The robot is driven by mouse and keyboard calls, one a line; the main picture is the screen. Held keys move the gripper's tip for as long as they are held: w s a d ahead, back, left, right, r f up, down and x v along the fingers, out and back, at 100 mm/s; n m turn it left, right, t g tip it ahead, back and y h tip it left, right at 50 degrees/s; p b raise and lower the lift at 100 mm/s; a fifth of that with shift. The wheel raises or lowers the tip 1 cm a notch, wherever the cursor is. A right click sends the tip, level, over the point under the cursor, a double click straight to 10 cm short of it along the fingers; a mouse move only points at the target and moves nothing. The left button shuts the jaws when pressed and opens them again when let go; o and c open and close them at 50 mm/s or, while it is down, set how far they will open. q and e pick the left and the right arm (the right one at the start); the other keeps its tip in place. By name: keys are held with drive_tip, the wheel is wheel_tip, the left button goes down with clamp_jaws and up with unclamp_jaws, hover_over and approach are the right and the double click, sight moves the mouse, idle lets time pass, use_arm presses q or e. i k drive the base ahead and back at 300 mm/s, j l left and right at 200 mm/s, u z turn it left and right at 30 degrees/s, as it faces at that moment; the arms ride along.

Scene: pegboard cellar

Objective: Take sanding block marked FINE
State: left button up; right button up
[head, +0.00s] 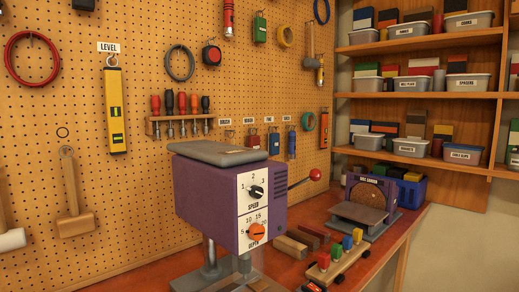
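A row of small hanging blocks is on the pegboard in the head view, behind the purple machine. Neither of my grippers is in view.
A purple drill-press-like machine (215,205) with dials stands on the red-brown bench (325,232), in front of the row. A disc sander (370,205) and a small toy cart (337,262) are to its right. Shelves of bins (415,84) are at the back right.

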sight(274, 138)
drive_tip(key=u, duration=0.6)
drive_tip(key=i+l+u, duration=0.1)
drive_tip(key=l+u, duration=0.65)
drive_tip(key=l, duration=0.2)
drive_tip(key=l+u, duration=0.4)
drive_tip(key=l, duration=0.1)
